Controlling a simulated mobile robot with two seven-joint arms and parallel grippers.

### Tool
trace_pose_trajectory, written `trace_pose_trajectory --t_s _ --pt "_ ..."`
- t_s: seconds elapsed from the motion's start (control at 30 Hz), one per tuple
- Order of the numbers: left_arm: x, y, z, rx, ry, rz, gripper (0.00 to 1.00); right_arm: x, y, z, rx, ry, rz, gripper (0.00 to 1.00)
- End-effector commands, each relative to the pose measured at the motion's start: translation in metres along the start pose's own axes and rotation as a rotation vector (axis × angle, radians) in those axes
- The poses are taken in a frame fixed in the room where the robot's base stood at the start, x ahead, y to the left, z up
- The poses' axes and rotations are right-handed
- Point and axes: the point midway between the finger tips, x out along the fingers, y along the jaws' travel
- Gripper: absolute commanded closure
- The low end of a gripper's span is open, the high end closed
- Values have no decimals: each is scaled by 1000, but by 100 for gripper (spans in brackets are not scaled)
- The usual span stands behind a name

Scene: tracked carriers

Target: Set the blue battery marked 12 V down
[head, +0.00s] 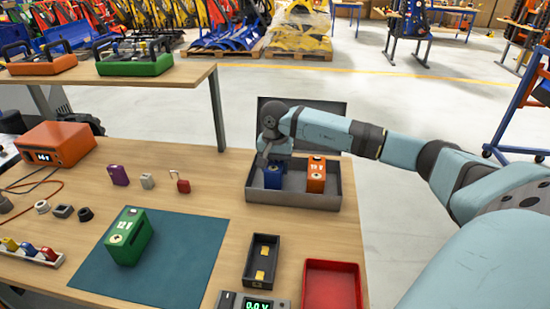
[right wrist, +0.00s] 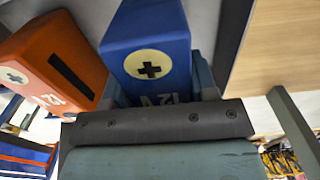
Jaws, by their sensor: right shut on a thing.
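The blue battery (head: 272,178) is inside the open grey case (head: 293,197), in its left part. My right gripper (head: 272,163) reaches down from above and is shut on it. In the right wrist view the blue battery (right wrist: 150,62) shows a cream disc with a black plus sign and the marking 12 V, with my gripper's fingers at its sides. I cannot tell whether its underside touches the case floor. An orange battery (head: 316,174) stands to its right in the same case, with a gap between them. My left gripper is not in view.
A green battery (head: 129,236) stands on the teal mat (head: 190,250). A dark tray (head: 262,272) and a red tray (head: 332,287) lie in front of the case. A purple block (head: 119,175) and a red padlock (head: 182,183) stand to the left. The mat's right part is bare.

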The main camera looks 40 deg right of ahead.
Motion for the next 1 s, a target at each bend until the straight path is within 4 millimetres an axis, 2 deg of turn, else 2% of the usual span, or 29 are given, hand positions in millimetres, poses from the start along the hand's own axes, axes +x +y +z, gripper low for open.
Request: trace_pose_trajectory --t_s 0.1,0.43,0.47,0.5,0.57,0.83,1.0 --pt "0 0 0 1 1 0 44 9 -1 0 0 2 -4 100" --pt "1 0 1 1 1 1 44 11 -1 -1 0 3 -4 100" --pt "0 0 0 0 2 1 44 13 0 0 0 1 -1 42" --pt "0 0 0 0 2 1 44 13 0 0 0 1 -1 33" --pt "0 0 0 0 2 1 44 13 0 0 0 1 -1 21" --pt "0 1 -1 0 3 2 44 11 0 0 0 1 -1 21" --pt "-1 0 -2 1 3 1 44 -5 0 -1 0 3 -2 21"
